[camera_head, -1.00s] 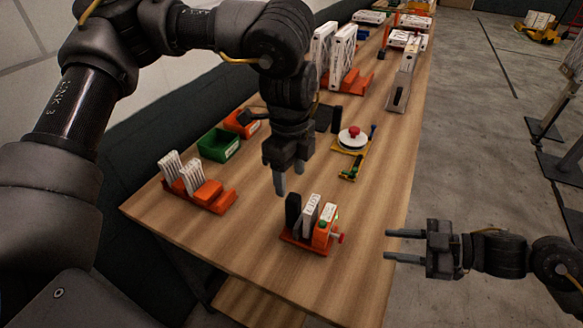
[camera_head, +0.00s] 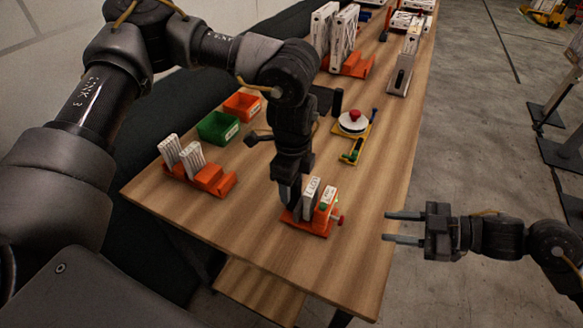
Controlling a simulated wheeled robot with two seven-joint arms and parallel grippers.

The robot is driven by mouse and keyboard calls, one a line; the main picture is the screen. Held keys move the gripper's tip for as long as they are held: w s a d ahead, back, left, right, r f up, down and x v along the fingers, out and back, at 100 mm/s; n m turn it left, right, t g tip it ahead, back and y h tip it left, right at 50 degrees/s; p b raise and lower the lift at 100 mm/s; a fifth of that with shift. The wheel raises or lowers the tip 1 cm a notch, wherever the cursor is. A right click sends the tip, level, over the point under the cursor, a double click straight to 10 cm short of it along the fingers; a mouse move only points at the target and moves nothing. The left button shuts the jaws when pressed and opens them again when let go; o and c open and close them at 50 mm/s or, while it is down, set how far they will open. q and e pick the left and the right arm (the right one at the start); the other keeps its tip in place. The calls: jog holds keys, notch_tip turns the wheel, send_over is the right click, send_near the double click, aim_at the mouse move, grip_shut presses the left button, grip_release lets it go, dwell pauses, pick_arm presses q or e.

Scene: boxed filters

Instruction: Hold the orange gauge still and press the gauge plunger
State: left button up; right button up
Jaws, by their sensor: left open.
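The orange gauge (camera_head: 323,214) stands at the right end of an orange base (camera_head: 307,226) near the table's front right edge. Its red plunger (camera_head: 338,219) sticks out to the right. A white boxed filter (camera_head: 311,196) stands upright beside it. My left gripper (camera_head: 289,203) points down at the left part of the base, left of the filter, and hides the black block there. It is open; whether it touches anything I cannot tell. My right gripper (camera_head: 403,227) is open and empty, fingers pointing left, off the table's right edge and apart from the plunger.
Another orange rack with white filters (camera_head: 200,173) stands to the left. Behind it are a green bin (camera_head: 217,128) and an orange bin (camera_head: 241,106). A round white device with a red button (camera_head: 354,122) stands further back. The table (camera_head: 260,255) is bare in front.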

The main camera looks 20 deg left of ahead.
pick_arm(q)
jog(key=shift+f, duration=0.65)
grip_shut()
pick_arm(e)
jog(key=shift+c, duration=0.3)
grip_shut()
dwell(1.4)
